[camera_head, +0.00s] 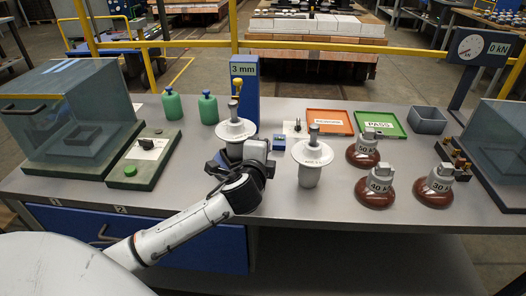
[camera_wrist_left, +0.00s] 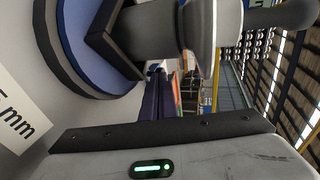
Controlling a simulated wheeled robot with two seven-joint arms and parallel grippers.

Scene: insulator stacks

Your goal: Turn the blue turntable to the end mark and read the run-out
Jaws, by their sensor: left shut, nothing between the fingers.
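The blue turntable (camera_wrist_left: 85,40) shows in the left wrist view as a blue disc on a dark round base, with a black square block on it. A grey insulator (camera_wrist_left: 190,35) stands on that block. In the head view this insulator has a white disc (camera_head: 236,129); the turntable below is mostly hidden by my left arm. My left gripper (camera_head: 257,152) is at the right front of the insulator. Its fingers (camera_wrist_left: 156,92) look shut and empty beside the turntable; contact cannot be told. A blue post (camera_head: 245,98) reading "3 mm" stands behind. My right gripper is out of view.
A second grey insulator (camera_head: 310,172) stands just right of my gripper. Brown insulators (camera_head: 367,152) marked in kN are further right. Orange (camera_head: 329,121) and green PASS (camera_head: 379,125) trays lie behind. A glass box (camera_head: 82,110) and green bottles (camera_head: 172,104) are left.

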